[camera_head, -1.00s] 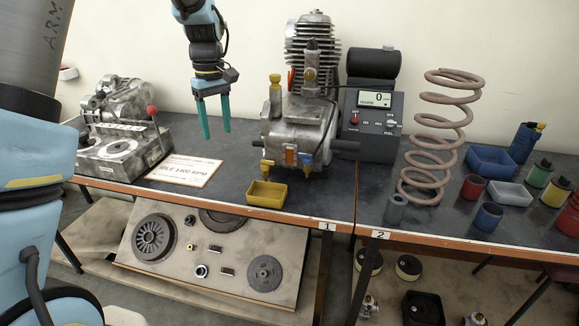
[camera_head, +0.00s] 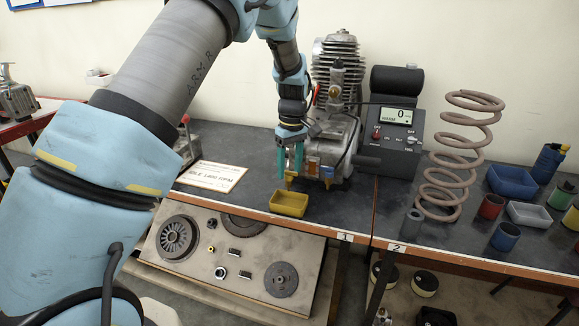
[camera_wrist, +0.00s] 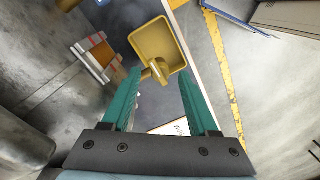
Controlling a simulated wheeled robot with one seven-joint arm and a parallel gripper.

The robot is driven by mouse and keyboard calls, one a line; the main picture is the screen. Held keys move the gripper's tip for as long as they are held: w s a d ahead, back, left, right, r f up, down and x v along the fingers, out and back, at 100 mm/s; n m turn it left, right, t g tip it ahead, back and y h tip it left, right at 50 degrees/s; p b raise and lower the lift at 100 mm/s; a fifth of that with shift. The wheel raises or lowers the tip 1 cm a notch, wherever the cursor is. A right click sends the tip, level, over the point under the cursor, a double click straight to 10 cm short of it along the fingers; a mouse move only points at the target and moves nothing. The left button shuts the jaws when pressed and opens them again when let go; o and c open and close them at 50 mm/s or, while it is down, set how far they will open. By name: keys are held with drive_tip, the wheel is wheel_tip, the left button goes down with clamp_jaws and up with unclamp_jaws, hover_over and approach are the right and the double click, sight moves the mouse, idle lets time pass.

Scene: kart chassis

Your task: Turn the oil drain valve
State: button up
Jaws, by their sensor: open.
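The engine (camera_head: 328,150) stands on the workbench.
The orange block (camera_head: 312,168) on the engine is close beside my gripper. A gauge box (camera_head: 394,130) and a tall coil spring (camera_head: 465,150) stand to the right. A paper sign (camera_head: 212,176) lies to the left. The bench's front edge is near the tray.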

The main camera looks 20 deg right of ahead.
drive_tip(key=shift+a+f, duration=0.1)
drive_tip(key=shift+f, duration=0.35)
clamp_jaws()
idle(0.4)
